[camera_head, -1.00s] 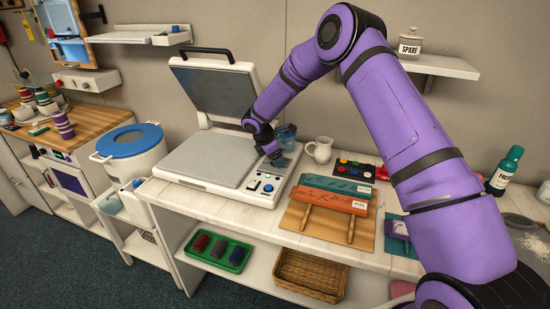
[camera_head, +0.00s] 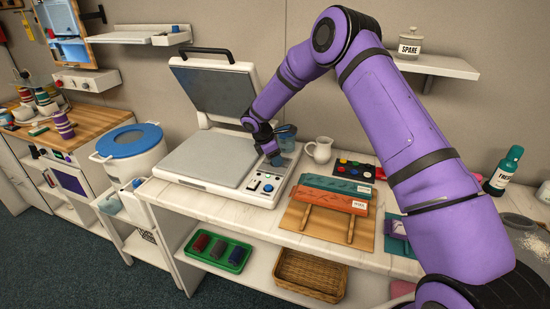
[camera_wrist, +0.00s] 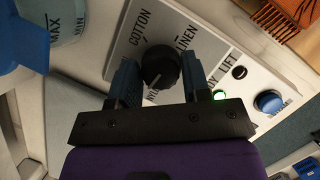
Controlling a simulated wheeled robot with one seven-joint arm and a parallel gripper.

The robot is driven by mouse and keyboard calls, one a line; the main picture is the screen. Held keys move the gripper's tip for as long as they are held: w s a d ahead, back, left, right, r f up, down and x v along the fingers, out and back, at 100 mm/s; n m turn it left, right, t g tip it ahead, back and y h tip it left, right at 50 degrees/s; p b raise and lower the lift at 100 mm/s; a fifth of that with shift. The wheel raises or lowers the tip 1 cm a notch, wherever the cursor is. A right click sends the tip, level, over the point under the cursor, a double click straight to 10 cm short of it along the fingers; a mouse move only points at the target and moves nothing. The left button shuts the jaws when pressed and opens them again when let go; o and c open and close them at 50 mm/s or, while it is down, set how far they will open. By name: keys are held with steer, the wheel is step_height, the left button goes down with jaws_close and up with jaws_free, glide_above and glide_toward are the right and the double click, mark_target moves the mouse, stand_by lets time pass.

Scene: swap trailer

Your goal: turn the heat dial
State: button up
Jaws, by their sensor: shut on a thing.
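The heat dial (camera_wrist: 160,64) is a black round knob on the grey control panel (camera_wrist: 215,50) of the press. In the wrist view a white mark on it points down and to the left. Labels around it include COTTON and LINEN. My gripper (camera_wrist: 165,82) is shut on the dial, with one blue-grey finger on either side of it. In the head view the gripper (camera_head: 275,160) is at the back of the panel and hides the dial. The press (camera_head: 205,160) stands with its lid raised.
The panel also has a blue button (camera_wrist: 269,102), a lit green light (camera_wrist: 219,95) and a black LIFT knob (camera_wrist: 239,72). A blue-topped measuring cup (camera_head: 287,137) stands close behind my gripper. A white jug (camera_head: 320,150) stands to the right.

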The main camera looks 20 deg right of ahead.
steer(key=m+g, duration=0.1)
steer(key=m, duration=0.1)
steer(key=m+g, duration=0.1)
steer(key=m, duration=0.2)
steer(key=shift+w, duration=0.1)
steer(key=m, duration=0.2)
steer(key=m+g+y, duration=0.1)
steer(key=m, duration=0.2)
steer(key=shift+g+y, duration=0.3)
steer(key=shift+m, duration=0.3)
steer(key=o, duration=0.9)
steer(key=shift+c, duration=0.2)
